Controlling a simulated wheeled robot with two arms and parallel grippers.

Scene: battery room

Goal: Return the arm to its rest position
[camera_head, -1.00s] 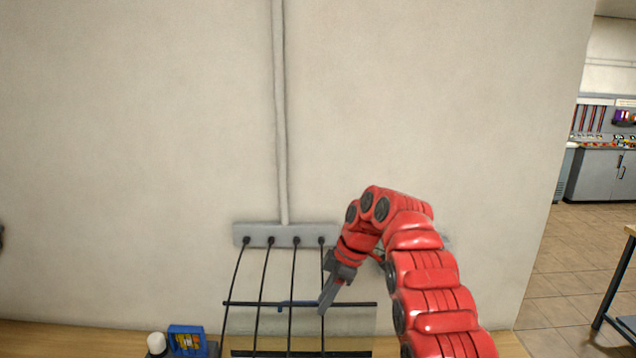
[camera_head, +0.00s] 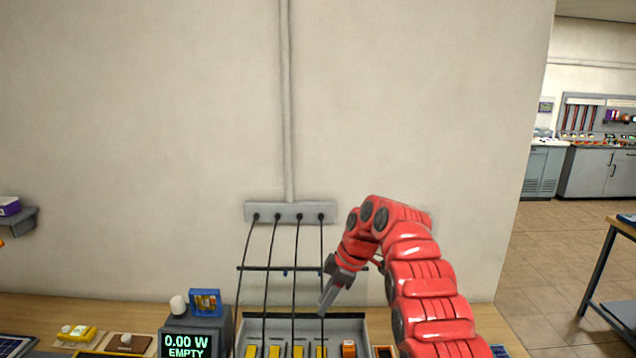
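My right arm comes in from the lower right, red and segmented, and bends over toward the middle. Its grey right gripper (camera_head: 333,291) points down and left, in front of the wall cables and above the grey tray (camera_head: 367,329) on the bench. From this side view I cannot tell whether its fingers are apart, and I see no object in it. My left gripper and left arm are not in view.
Several black cables hang from a wall strip (camera_head: 289,212) past a dark bar (camera_head: 262,268). On the wooden bench (camera_head: 55,310) stand a meter reading 0.00 W EMPTY (camera_head: 187,344), a blue box (camera_head: 205,302) and yellow items. A side table (camera_head: 622,225) stands at right.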

